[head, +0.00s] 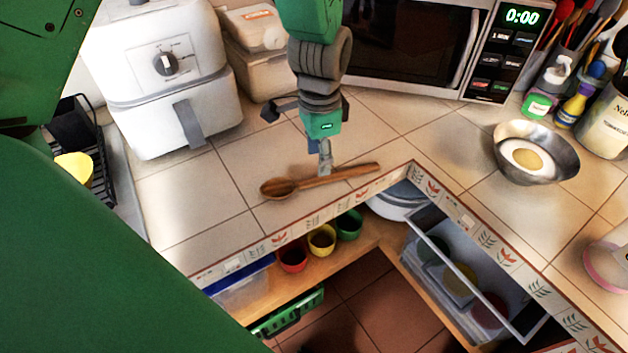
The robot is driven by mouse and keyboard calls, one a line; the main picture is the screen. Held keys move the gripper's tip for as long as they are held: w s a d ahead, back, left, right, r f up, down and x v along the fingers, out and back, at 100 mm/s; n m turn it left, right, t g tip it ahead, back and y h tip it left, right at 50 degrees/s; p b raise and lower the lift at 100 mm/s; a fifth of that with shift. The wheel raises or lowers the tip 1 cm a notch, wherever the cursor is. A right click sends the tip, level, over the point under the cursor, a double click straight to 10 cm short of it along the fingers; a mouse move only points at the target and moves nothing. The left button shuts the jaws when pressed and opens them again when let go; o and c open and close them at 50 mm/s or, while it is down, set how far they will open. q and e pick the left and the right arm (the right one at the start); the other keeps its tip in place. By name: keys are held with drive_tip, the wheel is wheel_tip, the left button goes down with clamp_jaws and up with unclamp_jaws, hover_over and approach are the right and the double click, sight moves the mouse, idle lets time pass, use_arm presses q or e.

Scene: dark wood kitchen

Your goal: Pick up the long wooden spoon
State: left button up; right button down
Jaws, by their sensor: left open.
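The long wooden spoon (300,187) lies on the tiled counter in the head view, near the counter's front edge. Its bowl is at the left and its handle runs to the right. My left gripper (325,170) is open and points down at the middle of the handle, with its fingertips at or just above the wood. The fingers appear nearly in line with each other, so the gap between them is hard to see. Whether they touch the spoon cannot be told. The spoon lies flat. My right gripper is not in view.
A white air fryer (165,75) stands to the left and a microwave (410,45) behind. A metal bowl (565,160) stands at the right. The counter has an inner corner edge just in front of the spoon, with an open drawer (470,270) below. Tiles around the spoon are clear.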

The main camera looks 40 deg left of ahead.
sight(324, 178)
use_arm(q)
drive_tip(key=shift+d+f, duration=0.35)
drive_tip(key=shift+f, duration=0.1)
drive_tip(key=f, duration=0.2)
drive_tip(key=w+f, duration=0.1)
drive_tip(key=f, duration=0.1)
drive_tip(key=shift+f, duration=0.3)
drive_tip(key=shift+a+f, duration=0.2)
drive_tip(key=shift+f, duration=0.05)
drive_tip(key=shift+s+d, duration=0.1)
clamp_jaws()
drive_tip(key=shift+d+r, duration=0.1)
drive_tip(key=shift+d, duration=0.05)
